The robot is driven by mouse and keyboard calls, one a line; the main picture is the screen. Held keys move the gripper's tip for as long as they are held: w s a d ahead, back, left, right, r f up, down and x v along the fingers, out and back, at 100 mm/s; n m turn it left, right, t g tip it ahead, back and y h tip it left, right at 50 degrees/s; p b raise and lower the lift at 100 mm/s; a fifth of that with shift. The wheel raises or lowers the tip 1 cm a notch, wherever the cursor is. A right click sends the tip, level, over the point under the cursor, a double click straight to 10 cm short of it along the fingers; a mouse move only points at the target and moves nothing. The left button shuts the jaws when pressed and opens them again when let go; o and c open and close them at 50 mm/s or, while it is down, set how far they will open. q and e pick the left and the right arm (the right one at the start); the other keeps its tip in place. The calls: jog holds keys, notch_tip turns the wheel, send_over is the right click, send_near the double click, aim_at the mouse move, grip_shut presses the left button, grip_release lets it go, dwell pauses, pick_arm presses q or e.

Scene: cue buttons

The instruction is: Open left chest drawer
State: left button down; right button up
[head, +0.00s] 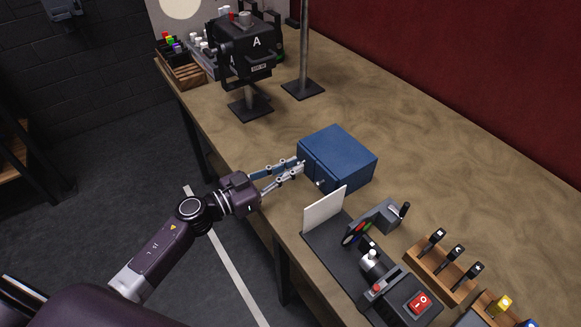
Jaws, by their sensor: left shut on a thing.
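A small blue chest (345,153) stands on the wooden workbench. Its front face is turned to the left, toward my left gripper. My left gripper (302,168) reaches in from the left with its fingertips at the chest's front. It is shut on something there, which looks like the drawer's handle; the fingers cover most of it. A line near the chest's front edge shows a front panel, and I cannot tell whether the drawer stands out from the body. My right gripper is not in view.
A black machine marked A (245,50) and a pole on a square base (303,88) stand behind. A device with a white card (324,210) and a red switch (419,302) sits close in front. Wooden holders (440,268) are at right. Bare bench (450,170) lies right of the chest.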

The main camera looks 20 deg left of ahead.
pick_arm(q)
jog(key=p+v, duration=0.2)
jog(key=v, duration=0.6)
jog(key=shift+s+a, duration=0.2)
jog(key=shift+s, duration=0.15)
jog(key=shift+s+a, duration=0.3)
jog(key=c, duration=2)
grip_release()
jog(key=shift+o, duration=0.2)
